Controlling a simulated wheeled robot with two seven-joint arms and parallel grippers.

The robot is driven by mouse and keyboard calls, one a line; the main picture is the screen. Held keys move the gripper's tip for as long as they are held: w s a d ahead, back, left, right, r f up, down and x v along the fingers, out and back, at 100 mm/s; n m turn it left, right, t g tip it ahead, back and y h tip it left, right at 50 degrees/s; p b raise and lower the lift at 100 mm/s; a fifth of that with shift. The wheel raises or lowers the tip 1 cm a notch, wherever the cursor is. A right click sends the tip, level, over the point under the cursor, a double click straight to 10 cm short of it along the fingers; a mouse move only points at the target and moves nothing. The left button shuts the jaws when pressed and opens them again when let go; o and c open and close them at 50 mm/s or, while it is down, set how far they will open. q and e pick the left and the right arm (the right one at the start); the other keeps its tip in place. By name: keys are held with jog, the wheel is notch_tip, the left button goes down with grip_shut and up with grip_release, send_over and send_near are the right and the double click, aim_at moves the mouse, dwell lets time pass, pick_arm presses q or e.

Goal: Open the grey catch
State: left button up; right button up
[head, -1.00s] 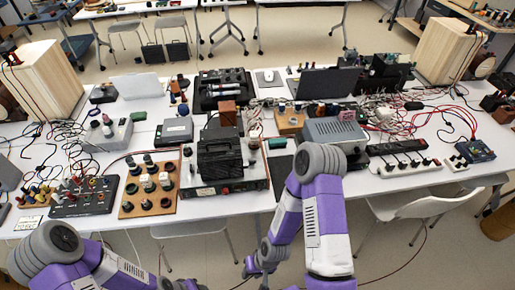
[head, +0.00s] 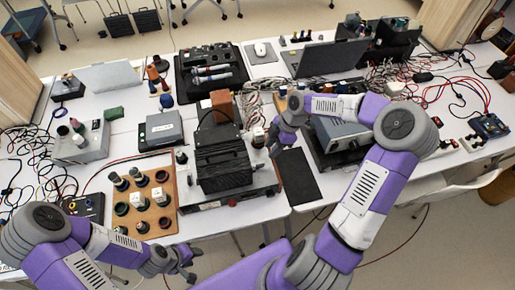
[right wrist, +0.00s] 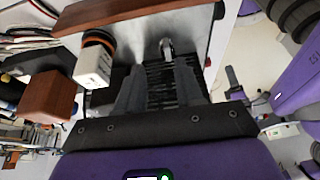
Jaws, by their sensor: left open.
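A black ribbed case (head: 222,160) with a carrying handle stands on a grey box-shaped unit (head: 248,190) in the middle of the table. In the right wrist view, a small grey metal piece (right wrist: 167,48), which looks like the catch, shows at the top of the dark ribbed case (right wrist: 160,88). My right gripper (head: 274,147) is beside the case's right side. Its two fingers (right wrist: 160,85) are apart with nothing between them, pointing at the ribbed side, below the grey piece. My left gripper (head: 190,268) is open and empty, low in front of the table.
A brown block (head: 222,102) stands behind the case, and a white block (right wrist: 92,65) is near my right fingers. A wooden board (head: 145,203) with several knobs lies left. A grey instrument (head: 340,137) stands right, partly behind my right arm. A black mat (head: 297,178) lies bare.

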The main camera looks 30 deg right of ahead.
aim_at(257, 166)
jog(key=f, duration=0.1)
jog(key=s+a+f+b, duration=0.1)
jog(key=f, duration=0.1)
jog(key=shift+s+a, duration=0.15)
jog(key=x, duration=0.2)
jog(key=b+x, duration=0.1)
jog(key=shift+w+f, duration=0.1)
jog(key=shift+w, duration=0.15)
jog(key=shift+s+a+f, duration=0.1)
jog(key=shift+a+f, duration=0.05)
pick_arm(q)
jog(key=shift+s+f, duration=0.5)
jog(key=shift+f, duration=0.4)
pick_arm(e)
grip_shut()
